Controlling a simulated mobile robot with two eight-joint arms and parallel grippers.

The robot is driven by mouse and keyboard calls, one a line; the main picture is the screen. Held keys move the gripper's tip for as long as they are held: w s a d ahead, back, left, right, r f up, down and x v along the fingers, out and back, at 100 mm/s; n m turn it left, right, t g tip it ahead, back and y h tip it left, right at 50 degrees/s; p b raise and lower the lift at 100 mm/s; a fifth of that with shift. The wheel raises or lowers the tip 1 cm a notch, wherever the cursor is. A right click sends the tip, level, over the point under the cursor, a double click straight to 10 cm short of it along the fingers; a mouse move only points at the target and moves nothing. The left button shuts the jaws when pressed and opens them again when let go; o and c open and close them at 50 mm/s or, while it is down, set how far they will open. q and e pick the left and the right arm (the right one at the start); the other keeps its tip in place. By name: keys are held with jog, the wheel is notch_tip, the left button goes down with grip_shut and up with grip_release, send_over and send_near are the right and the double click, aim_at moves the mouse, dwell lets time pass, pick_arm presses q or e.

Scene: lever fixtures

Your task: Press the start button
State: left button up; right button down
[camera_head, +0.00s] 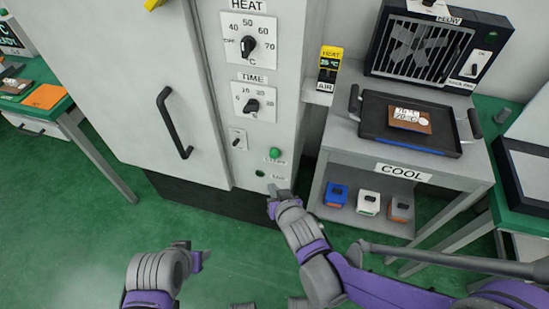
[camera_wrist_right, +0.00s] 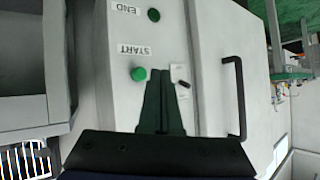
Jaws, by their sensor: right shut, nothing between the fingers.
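The green start button (camera_head: 275,152) sticks out from the grey machine's front panel, with its label just below it. In the right wrist view the start button (camera_wrist_right: 138,74) is beside the START label, just left of my right fingertips (camera_wrist_right: 158,72). My right gripper (camera_head: 272,193) is shut and empty, low in front of the panel, below the button in the head view. I see no contact with the button. My left gripper (camera_head: 200,257) is low over the floor, away from the panel; its opening is unclear.
A darker green END light (camera_head: 260,173) is below the start button. A small switch (camera_head: 238,139), the TIME knob (camera_head: 252,105) and the HEAT knob (camera_head: 248,45) are above. The door handle (camera_head: 172,122) is left. A COOL cart (camera_head: 402,176) with a black tray (camera_head: 375,110) stands right.

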aim_at(274, 154)
pick_arm(q)
jog(key=shift+b+x, duration=0.5)
jog(key=shift+x, duration=0.5)
pick_arm(e)
jog(key=shift+t+y, duration=0.4)
jog(key=a+f, duration=0.1)
jog(key=w+a+f, duration=0.1)
jog(key=a, duration=0.1)
jog(key=shift+w+f, duration=0.2)
jog(key=shift+d, duration=0.1)
pick_arm(q)
jog(key=shift+f+b, duration=0.8)
jog(key=shift+f, duration=0.1)
pick_arm(e)
jog(key=w+d, duration=0.2)
jog(key=w, duration=0.6)
jog(key=shift+w+d, duration=0.2)
jog(key=shift+d, duration=0.2)
pick_arm(q)
jog(key=shift+f, duration=0.1)
pick_arm(e)
jog(key=shift+w+d, duration=0.1)
jog(key=shift+w, duration=0.3)
